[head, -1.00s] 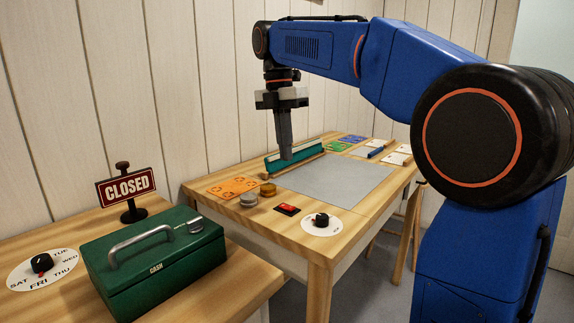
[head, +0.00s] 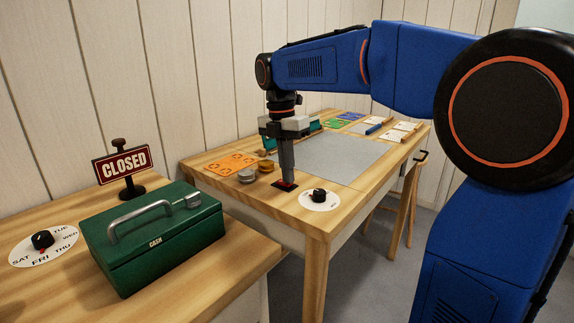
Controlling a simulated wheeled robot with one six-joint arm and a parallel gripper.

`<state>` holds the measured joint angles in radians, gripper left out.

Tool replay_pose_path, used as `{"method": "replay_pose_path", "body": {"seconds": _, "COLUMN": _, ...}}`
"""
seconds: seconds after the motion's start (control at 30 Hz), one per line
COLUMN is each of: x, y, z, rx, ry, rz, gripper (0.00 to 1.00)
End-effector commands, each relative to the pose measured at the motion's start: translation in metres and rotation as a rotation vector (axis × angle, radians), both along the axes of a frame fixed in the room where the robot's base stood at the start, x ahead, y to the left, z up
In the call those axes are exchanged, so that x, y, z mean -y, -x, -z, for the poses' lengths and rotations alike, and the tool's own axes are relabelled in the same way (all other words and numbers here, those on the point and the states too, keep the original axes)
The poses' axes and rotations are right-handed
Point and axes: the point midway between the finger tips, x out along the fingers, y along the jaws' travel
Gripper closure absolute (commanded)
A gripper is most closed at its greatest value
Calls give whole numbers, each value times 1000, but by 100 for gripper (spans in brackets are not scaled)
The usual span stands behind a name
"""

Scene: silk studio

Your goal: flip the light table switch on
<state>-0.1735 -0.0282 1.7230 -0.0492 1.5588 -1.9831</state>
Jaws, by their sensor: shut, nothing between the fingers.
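The light table switch (head: 280,187) is a small red rocker on a black plate near the front edge of the wooden table. The grey light panel (head: 325,158) lies flat behind it and looks unlit. My gripper (head: 288,182) is shut and empty, pointing straight down with its fingertips at the switch. The fingers cover part of the red rocker. Whether they touch it or hover just above, and which way the rocker is tilted, I cannot tell.
A black dial on a white disc (head: 319,197) sits right of the switch. Small round tins (head: 247,176) and an orange stencil (head: 231,163) lie to the left. A green cash box (head: 153,243) and a CLOSED sign (head: 122,165) stand on the nearer bench.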

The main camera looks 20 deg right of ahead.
Motion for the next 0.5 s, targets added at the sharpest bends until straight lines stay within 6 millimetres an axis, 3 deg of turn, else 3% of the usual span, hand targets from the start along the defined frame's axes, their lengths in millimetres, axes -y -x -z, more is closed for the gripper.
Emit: {"method": "replay_pose_path", "body": {"seconds": 0.5, "x": 1, "y": 1, "z": 4, "rx": -1, "ry": 1, "rz": 0, "gripper": 100}}
